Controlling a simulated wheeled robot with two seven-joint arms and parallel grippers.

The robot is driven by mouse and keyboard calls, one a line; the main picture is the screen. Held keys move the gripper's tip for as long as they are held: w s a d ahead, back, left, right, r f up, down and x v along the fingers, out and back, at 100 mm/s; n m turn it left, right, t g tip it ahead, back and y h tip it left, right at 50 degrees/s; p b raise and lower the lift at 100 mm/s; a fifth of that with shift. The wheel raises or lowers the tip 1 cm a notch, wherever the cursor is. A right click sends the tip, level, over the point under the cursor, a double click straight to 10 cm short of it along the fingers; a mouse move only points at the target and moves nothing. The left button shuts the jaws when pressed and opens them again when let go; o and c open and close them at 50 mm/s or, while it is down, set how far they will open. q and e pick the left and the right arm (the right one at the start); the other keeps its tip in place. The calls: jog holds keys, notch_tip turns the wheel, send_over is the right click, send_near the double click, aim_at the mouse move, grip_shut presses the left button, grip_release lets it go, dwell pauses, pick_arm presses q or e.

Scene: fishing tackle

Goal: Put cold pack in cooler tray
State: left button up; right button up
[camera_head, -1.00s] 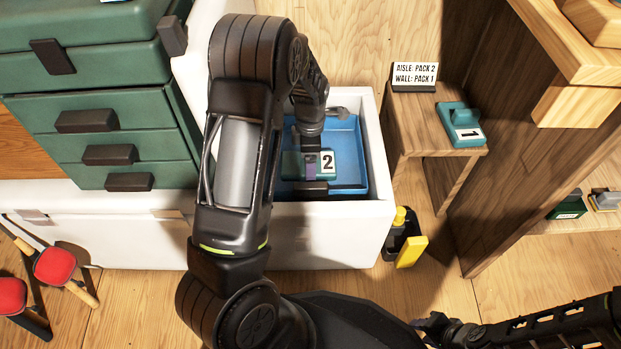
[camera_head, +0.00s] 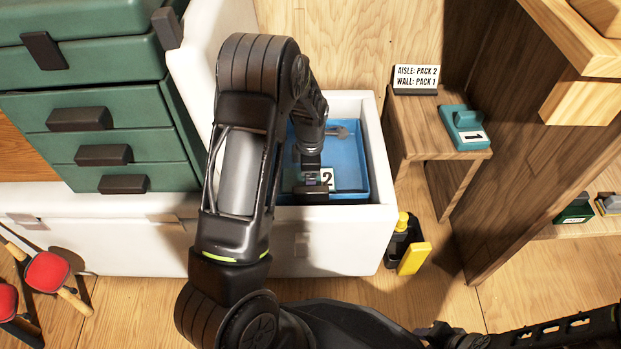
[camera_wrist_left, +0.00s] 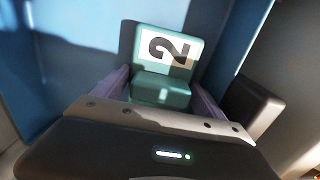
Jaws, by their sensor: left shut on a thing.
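The teal cold pack with a white "2" label (camera_head: 327,176) is inside the blue cooler tray (camera_head: 349,160), near the tray's front wall. In the left wrist view the pack (camera_wrist_left: 165,90) sits between the purple-grey fingers. My left gripper (camera_head: 312,183) is shut on it, pointing down into the tray. Whether the pack touches the tray floor I cannot tell. Another teal pack, labelled "1" (camera_head: 463,125), lies on the small wooden stand. My right gripper (camera_head: 445,337) is low at the bottom edge, partly cut off, its jaws unclear.
The white cooler (camera_head: 340,235) surrounds the tray, with its wall close to my left gripper. A sign (camera_head: 416,78) reads "AISLE: PACK 2, WALL: PACK 1". Green drawers (camera_head: 95,125) stand left. A wooden shelf (camera_head: 520,150) stands right. A yellow-black item (camera_head: 408,243) is by the cooler.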

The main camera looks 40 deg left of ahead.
pick_arm(q)
jog(key=o, duration=1.5)
jog(key=shift+f, duration=0.1)
notch_tip(320, 180, up, 12)
jog(key=p, duration=0.6)
